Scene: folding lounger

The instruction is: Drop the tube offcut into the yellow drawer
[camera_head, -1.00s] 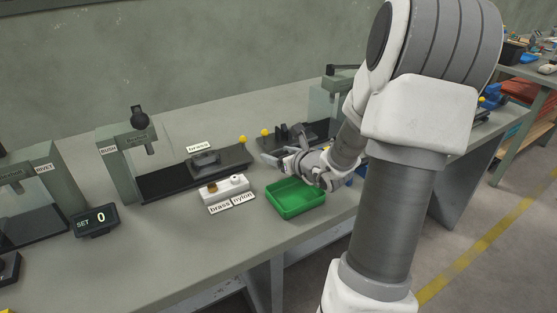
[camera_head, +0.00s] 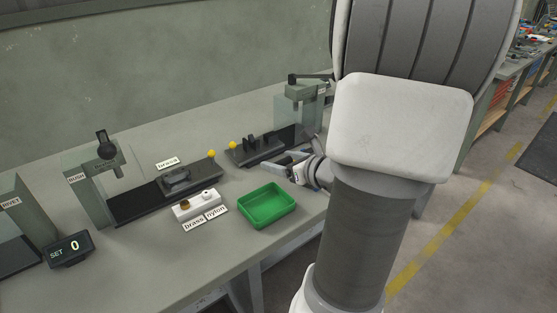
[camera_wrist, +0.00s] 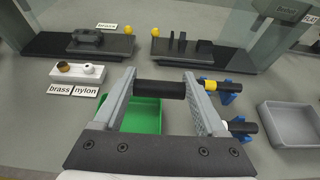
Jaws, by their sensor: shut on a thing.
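My gripper (camera_wrist: 160,88) is shut on a black cylinder (camera_wrist: 160,89), which spans the gap between its two fingers in the wrist view. A yellow band and black end (camera_wrist: 221,86) show just beyond the right finger; I cannot tell if they belong to the held piece. I cannot tell that the held piece is the tube offcut. In the head view my gripper (camera_head: 280,165) is low over the bench, right of the green tray, and its hold is too small to make out. No yellow drawer shows in either view.
The green tray (camera_head: 249,213) is empty. A white block (camera_head: 197,206) with brass and nylon pieces stands left of it. Dark fixtures (camera_head: 178,180) with yellow knobs line the back. A grey tray (camera_wrist: 270,129) and blue supports (camera_wrist: 226,98) lie to the right.

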